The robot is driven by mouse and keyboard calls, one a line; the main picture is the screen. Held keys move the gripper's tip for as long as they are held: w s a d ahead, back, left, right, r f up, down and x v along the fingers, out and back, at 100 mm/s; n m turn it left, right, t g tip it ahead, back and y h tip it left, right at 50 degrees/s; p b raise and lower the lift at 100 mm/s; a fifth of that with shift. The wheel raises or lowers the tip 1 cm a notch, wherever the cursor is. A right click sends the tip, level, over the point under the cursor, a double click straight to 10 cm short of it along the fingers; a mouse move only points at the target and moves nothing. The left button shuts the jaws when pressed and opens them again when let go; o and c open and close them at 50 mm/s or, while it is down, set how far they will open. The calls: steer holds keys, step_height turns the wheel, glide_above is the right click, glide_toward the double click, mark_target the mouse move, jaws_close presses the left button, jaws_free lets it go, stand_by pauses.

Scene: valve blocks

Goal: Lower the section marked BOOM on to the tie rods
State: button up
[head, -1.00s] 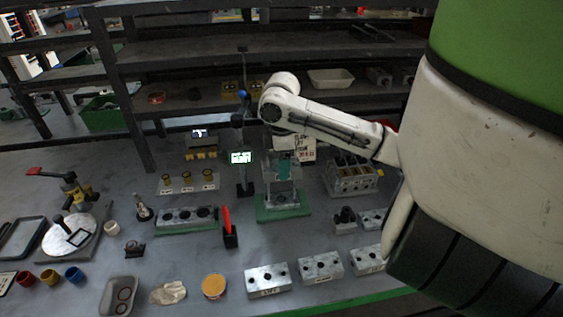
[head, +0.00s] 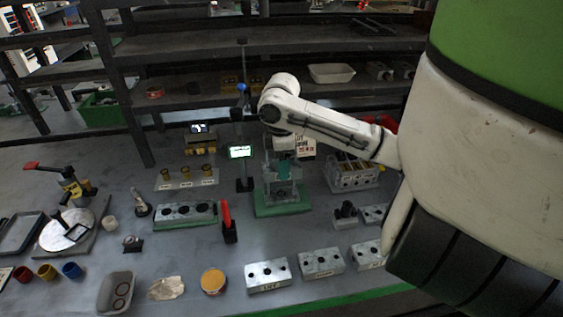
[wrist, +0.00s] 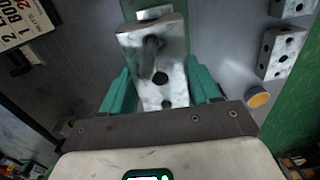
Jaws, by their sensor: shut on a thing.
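My gripper (head: 284,172) has teal fingers and points down over the assembly stand with the green base (head: 283,209), at mid-bench. It is shut on a grey metal section (wrist: 172,72), which shows between the fingers (wrist: 160,88) in the wrist view, with dark round holes in its face. No mark can be read on it, so I cannot confirm that it is BOOM. In the head view the section and the tie rods are hard to separate behind the gripper. I cannot tell whether the rods are in its holes or whether it touches the stand.
Several drilled metal blocks (head: 268,272) lie along the front edge. A small lit screen (head: 240,152) on a post stands close left of the stand. A slotted metal rack (head: 355,178) is close right. A red-handled tool in a holder (head: 228,222) stands front left.

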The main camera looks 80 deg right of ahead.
steer(key=shift+f+b, duration=0.4)
steer(key=shift+f, duration=0.2)
steer(key=o, duration=1.5)
step_height(320, 180, up, 11)
steer(key=shift+f, duration=0.1)
